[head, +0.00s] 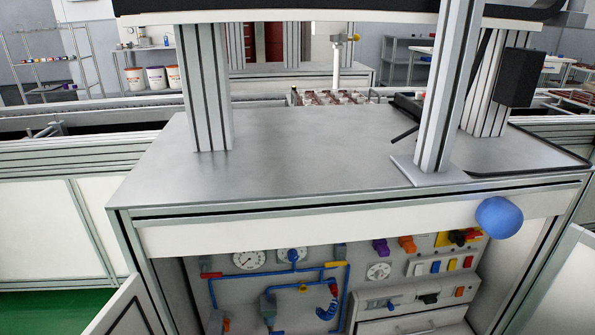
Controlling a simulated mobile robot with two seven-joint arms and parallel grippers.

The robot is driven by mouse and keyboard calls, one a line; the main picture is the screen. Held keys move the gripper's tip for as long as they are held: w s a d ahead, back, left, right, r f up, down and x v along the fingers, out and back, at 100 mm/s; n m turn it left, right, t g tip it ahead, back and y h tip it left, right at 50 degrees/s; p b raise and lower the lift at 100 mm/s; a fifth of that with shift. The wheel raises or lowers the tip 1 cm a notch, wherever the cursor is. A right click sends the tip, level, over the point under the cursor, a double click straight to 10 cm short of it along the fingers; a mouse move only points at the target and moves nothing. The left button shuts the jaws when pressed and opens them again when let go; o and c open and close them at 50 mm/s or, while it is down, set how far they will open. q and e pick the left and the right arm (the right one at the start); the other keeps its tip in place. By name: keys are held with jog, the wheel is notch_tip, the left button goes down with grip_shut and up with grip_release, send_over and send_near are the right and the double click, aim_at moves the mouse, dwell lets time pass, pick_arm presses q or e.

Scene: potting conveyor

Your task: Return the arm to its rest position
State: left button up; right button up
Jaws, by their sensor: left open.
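I cannot make out either gripper in the head view. No fingers or jaws show over the bench or in front of it. The grey metal worktop (290,165) fills the middle of the view, and its near part is bare. A smooth blue rounded shape (499,217) shows in front of the worktop's right front edge. I cannot tell what it belongs to or whether it touches the bench.
Metal posts (207,95) and (440,100) rise from the worktop at left and right. A black box (518,77) sits by the right post. Below is a panel with gauges (249,260) and blue pipes. A conveyor (80,150) runs behind.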

pick_arm(q)
jog(key=s+d+r+m+g+h, duration=0.2)
jog(key=s+d+m+g+h, duration=0.15)
jog(key=s+m, duration=0.55)
jog(key=s+d+r+m+g+h, duration=0.25)
jog(key=s+d+m, duration=0.2)
jog(key=m, duration=0.75)
jog(key=s+a+r+p, duration=0.1)
jog(key=a+r+p, duration=0.1)
jog(key=r+p, duration=0.4)
jog(key=s+a+r+y+p, duration=0.1)
jog(key=r+p, duration=0.5)
jog(key=p, duration=0.6)
jog(key=shift+s+a+r+m+g, duration=0.3)
jog(key=shift+s+a+g, duration=0.15)
jog(key=shift+a, duration=0.25)
pick_arm(e)
jog(key=s+d+r+h, duration=0.1)
jog(key=s+d+r, duration=0.1)
jog(key=r, duration=1)
jog(key=shift+d+r, duration=0.35)
jog(key=shift+d, duration=0.5)
pick_arm(q)
jog(key=shift+f, duration=0.15)
pick_arm(e)
jog(key=shift+f, duration=0.1)
